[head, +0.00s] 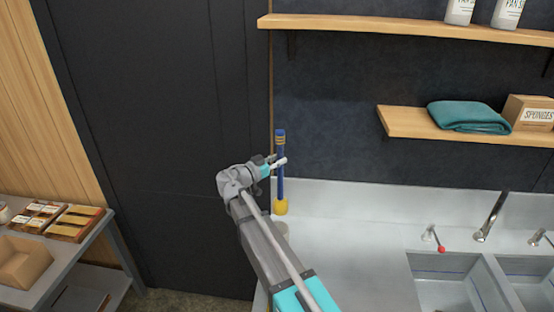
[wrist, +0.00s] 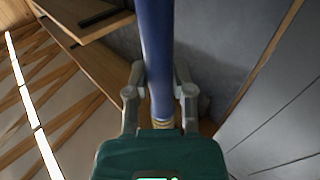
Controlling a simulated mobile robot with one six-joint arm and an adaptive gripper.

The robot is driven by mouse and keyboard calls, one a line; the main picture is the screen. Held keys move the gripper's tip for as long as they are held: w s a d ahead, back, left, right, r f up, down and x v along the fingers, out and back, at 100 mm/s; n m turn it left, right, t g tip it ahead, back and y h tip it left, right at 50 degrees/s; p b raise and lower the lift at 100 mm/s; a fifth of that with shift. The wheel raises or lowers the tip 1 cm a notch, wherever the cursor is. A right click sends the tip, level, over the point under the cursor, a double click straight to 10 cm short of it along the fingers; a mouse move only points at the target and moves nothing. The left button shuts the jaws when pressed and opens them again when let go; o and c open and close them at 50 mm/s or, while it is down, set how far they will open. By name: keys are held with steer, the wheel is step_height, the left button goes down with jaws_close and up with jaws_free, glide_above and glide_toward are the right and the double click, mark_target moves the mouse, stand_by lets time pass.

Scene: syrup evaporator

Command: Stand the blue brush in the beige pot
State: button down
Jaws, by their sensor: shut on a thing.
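The blue brush (head: 281,185) is upright in the head view, with yellow-tan bands near its top and a yellow lower end. My gripper (head: 279,162) is shut on its blue handle, in the upper half. In the wrist view the blue handle (wrist: 155,50) runs between the two fingers of my gripper (wrist: 160,78). A small pale beige shape, probably the beige pot (head: 282,229), shows just below the brush's yellow end, partly hidden by my arm. I cannot tell whether the brush end is above it or in it.
A steel counter (head: 350,245) with sinks (head: 442,280) and a tap (head: 491,217) lies to the right. A wooden shelf (head: 420,123) holds a teal towel (head: 467,117) and a sponge box (head: 530,113). A grey side table (head: 70,270) stands at the left.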

mark_target(277, 200)
steer(key=shift+a+f, duration=0.1)
steer(key=shift+a, duration=0.1)
steer(key=shift+s+a+f, duration=0.1)
steer(key=shift+f+b, duration=7.35)
steer(key=shift+b, duration=0.2)
steer(key=shift+c, duration=2)
jaws_free()
steer(key=shift+r, duration=0.1)
